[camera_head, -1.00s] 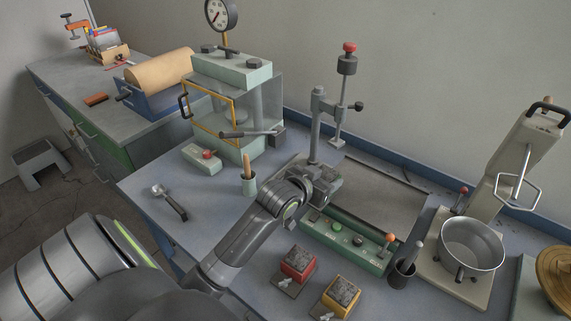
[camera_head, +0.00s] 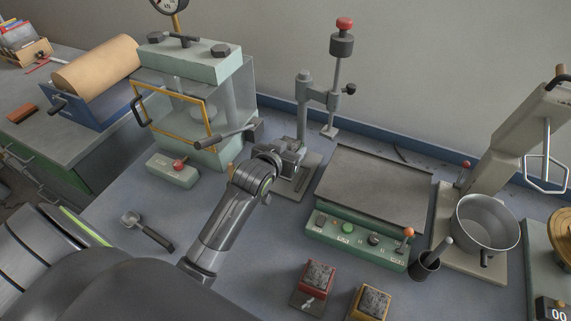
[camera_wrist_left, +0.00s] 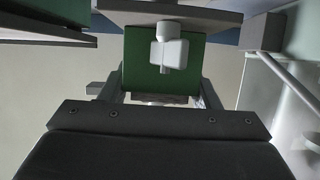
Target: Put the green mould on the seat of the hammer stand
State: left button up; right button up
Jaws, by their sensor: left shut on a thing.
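The hammer stand (camera_head: 302,118) is a grey post with a side arm that carries a vertical rod, a dark weight and a red knob (camera_head: 344,24). Its flat base plate (camera_head: 301,187) lies on the bench. My left gripper (camera_head: 291,156) is at the foot of the post, over the base plate, and hides part of it. In the left wrist view the green mould (camera_wrist_left: 135,68) with a pale clamp is between the fingers, and the gripper is shut on it. The mould is hidden in the head view. I cannot tell whether it touches the stand. My right gripper is out of view.
A hot plate (camera_head: 374,190) with a green control front is right of the stand. A press (camera_head: 190,62) with a clear guard stands left. Red (camera_head: 318,276) and yellow (camera_head: 371,301) moulds lie in front. A pot (camera_head: 485,222) is at right.

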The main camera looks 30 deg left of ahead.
pick_arm(q)
notch_tip(320, 180, down, 5)
jog(key=shift+f, duration=0.2)
jog(key=shift+f, duration=0.15)
dwell(0.3)
jog(key=o, duration=1.6)
jog(key=shift+f, duration=0.1)
jog(key=shift+c, duration=0.2)
jog(key=shift+s+r, duration=0.2)
jog(key=shift+s, duration=0.05)
jog(key=v, duration=1.1)
jog(key=shift+s, duration=0.3)
jog(key=shift+r, duration=0.1)
